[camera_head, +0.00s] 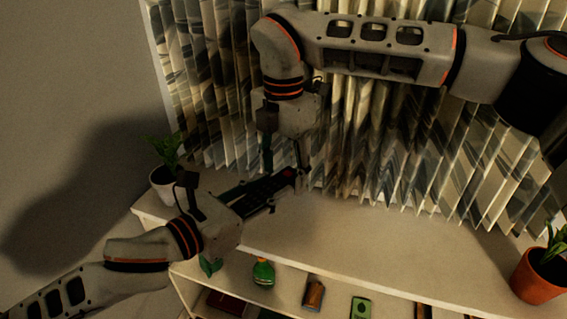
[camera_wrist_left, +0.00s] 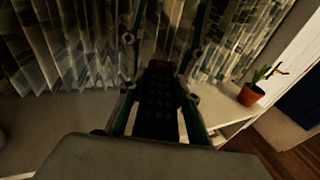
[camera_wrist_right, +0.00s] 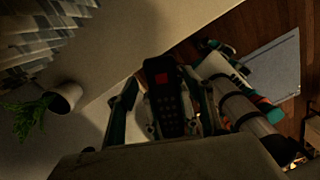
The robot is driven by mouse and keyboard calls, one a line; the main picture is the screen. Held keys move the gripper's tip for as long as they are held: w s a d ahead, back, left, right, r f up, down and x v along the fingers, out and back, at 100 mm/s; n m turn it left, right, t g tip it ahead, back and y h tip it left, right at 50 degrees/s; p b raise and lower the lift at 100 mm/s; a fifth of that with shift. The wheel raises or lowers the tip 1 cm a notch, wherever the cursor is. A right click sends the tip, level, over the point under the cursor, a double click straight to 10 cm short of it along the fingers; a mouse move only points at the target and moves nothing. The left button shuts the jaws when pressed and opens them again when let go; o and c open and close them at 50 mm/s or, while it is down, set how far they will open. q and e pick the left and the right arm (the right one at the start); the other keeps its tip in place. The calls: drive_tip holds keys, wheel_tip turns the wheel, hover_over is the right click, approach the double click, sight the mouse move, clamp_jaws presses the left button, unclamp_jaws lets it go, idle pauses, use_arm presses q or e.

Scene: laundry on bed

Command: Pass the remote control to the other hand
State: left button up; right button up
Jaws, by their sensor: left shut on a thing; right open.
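The remote control (camera_head: 270,187) is black with a keypad and a red patch at its far end. My left gripper (camera_head: 262,196) is shut on it and holds it above the shelf top; it also shows between the fingers in the left wrist view (camera_wrist_left: 159,104). My right gripper (camera_head: 284,172) points down from above, with its open fingers around the red end of the remote. In the right wrist view the remote (camera_wrist_right: 167,98) lies between the two right fingers, with a gap at the sides. Whether a finger touches it, I cannot tell.
A white shelf unit (camera_head: 350,245) stands below, with a green bottle (camera_head: 263,272) and other small items on its lower shelf. A potted plant (camera_head: 165,182) is at its left end, another orange pot (camera_head: 538,275) at right. Pleated curtains (camera_head: 400,160) hang behind.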

drive_tip(key=c, duration=1.2)
use_arm(q)
drive_tip(key=o, duration=1.2)
drive_tip(key=shift+r, duration=0.1)
